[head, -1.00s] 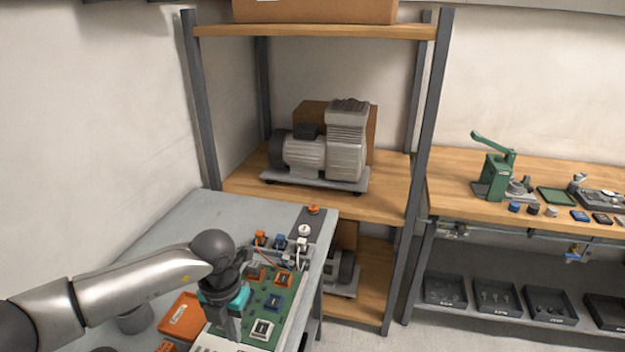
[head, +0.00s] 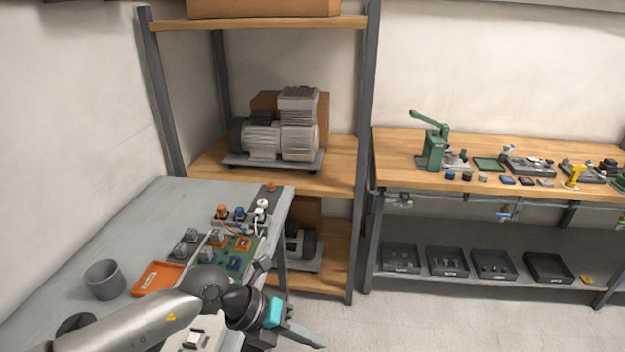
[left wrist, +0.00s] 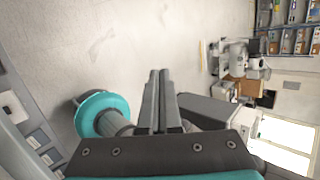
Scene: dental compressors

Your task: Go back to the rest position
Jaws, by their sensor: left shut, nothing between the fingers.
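My left gripper (head: 305,338) is at the bottom middle of the head view, past the right edge of the grey table (head: 150,215) and over the floor. Its fingers are together with nothing between them, and they also show shut in the left wrist view (left wrist: 160,85). My left arm comes in from the lower left across the table's front part and hides some of what lies there. My right gripper is in neither view.
The table holds a green board (head: 232,258), an orange tray (head: 158,277) and a grey cup (head: 105,280). A shelf rack (head: 340,165) with a compressor (head: 275,138) stands behind. A workbench (head: 400,150) stands at the right. Floor (head: 400,325) is clear before it.

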